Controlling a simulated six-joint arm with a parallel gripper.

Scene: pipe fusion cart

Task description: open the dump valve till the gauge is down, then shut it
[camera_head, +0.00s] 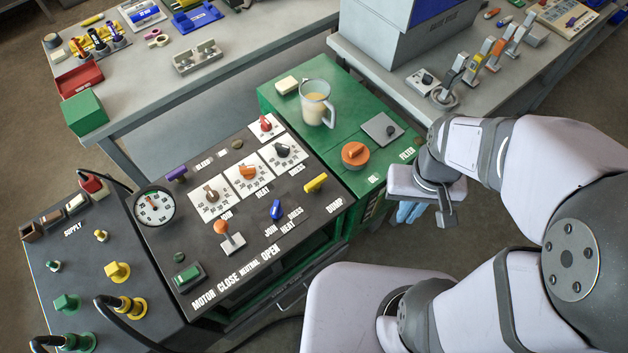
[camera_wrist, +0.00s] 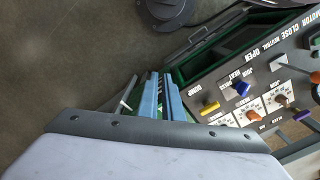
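The yellow dump valve handle (camera_head: 316,183) sits on the dark control panel above the DUMP label, at the panel's right side. It also shows in the wrist view (camera_wrist: 209,108), right of my fingers. The round white gauge (camera_head: 155,206) stands at the panel's left edge; its needle is too small to read surely. My gripper (camera_head: 411,212) hangs right of the panel, over the floor, apart from the handle. Its blue fingers (camera_wrist: 161,97) are close together with nothing seen between them; whether they touch is unclear.
A blue handle (camera_head: 276,210), an orange-topped lever (camera_head: 222,228) and several dial knobs share the panel. A jug (camera_head: 316,103) and an orange cap (camera_head: 355,154) stand on the green top behind. A drawer-like opening and rail lie below the panel's front edge. Floor beside the cart is clear.

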